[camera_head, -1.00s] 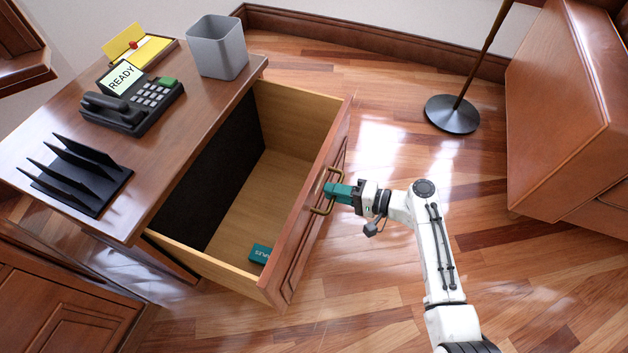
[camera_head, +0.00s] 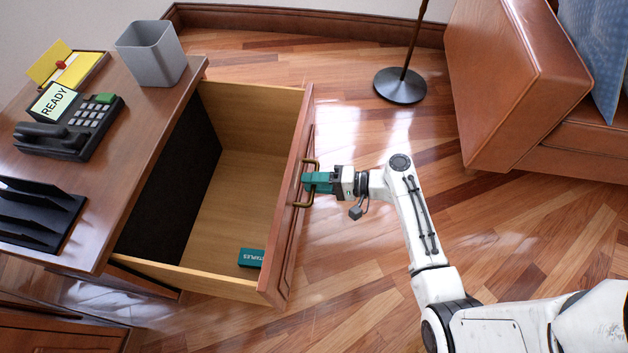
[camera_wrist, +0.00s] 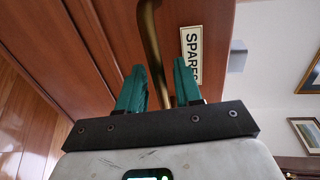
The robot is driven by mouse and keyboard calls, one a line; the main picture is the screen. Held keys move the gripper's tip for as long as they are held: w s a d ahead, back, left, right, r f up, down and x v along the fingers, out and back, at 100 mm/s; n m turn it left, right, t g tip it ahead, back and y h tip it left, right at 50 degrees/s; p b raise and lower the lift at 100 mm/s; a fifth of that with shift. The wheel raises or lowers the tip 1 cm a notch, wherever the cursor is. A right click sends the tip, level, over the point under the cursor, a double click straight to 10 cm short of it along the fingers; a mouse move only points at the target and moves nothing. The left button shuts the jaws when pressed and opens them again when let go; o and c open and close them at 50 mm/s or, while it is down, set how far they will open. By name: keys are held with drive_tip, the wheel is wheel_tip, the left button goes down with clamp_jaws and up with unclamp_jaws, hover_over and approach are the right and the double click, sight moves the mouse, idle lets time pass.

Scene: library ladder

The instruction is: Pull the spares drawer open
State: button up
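The spares drawer (camera_head: 240,190) is pulled far out of the desk, its wooden inside exposed. A SPARES label (camera_wrist: 190,55) marks its front (camera_wrist: 110,25) in the wrist view. A brass bow handle (camera_head: 316,164) is on the front; it also shows in the wrist view (camera_wrist: 150,30). My gripper (camera_head: 308,182) has its teal fingers on either side of the handle bar, closed around it. In the wrist view the bar runs between the fingers (camera_wrist: 158,75). A teal staples box (camera_head: 251,258) lies in the drawer's near front corner.
The desk top (camera_head: 140,120) holds a grey bin (camera_head: 150,55), a phone with a READY screen (camera_head: 70,115), a yellow card box (camera_head: 68,70) and a black file rack (camera_head: 40,215). Floor before the drawer is clear.

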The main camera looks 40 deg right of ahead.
drive_tip(key=p+v, duration=0.2)
drive_tip(key=v, duration=0.8)
drive_tip(key=shift+s+d+p, duration=0.25)
drive_tip(key=shift+d+p, duration=0.05)
drive_tip(key=shift+p, duration=0.05)
drive_tip(key=shift+r, duration=0.1)
